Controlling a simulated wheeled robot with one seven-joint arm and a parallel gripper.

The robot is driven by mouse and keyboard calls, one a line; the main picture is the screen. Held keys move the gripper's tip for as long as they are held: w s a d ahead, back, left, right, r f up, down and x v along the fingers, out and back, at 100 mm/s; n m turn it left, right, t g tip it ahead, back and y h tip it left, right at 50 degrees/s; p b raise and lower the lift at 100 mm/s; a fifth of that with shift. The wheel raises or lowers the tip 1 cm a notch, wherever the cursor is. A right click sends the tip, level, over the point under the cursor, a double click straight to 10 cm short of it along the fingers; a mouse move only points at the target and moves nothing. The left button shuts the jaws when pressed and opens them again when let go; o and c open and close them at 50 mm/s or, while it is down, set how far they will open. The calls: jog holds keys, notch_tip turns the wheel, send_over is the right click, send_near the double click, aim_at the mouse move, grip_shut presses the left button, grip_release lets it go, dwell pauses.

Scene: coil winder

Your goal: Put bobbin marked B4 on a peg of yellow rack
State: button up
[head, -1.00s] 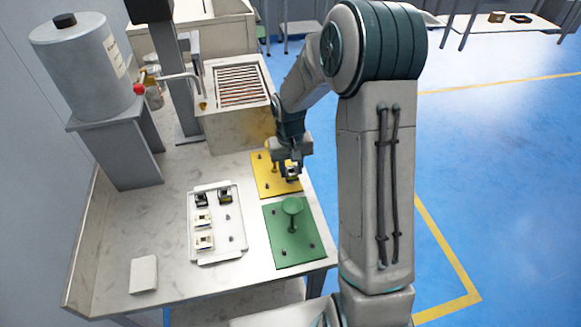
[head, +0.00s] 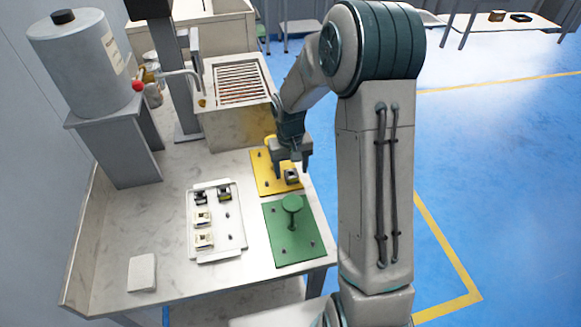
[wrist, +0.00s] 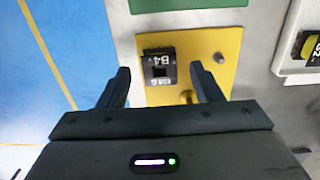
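The bobbin marked B4 (wrist: 160,64) sits on the yellow rack (wrist: 206,48) in the wrist view, its B4 label readable. It also shows in the head view (head: 291,176) near the right edge of the yellow rack (head: 264,181). Whether a peg passes through it is hidden. My gripper (wrist: 162,80) is open and empty, with its fingers spread wide to either side of the bobbin's near side. In the head view my gripper (head: 291,166) is just above and behind the bobbin, apart from it. A bare peg (wrist: 219,58) shows on the rack beside the bobbin.
A white tray (head: 240,250) holds several other bobbins left of the racks. A green rack (head: 283,250) with a tall green-topped post (head: 292,204) stands in front of the yellow one. A slatted machine box (head: 228,130) stands behind.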

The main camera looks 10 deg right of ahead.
jog(key=shift+r, duration=0.1)
notch_tip(320, 180, up, 14)
jog(key=shift+w+f, duration=0.2)
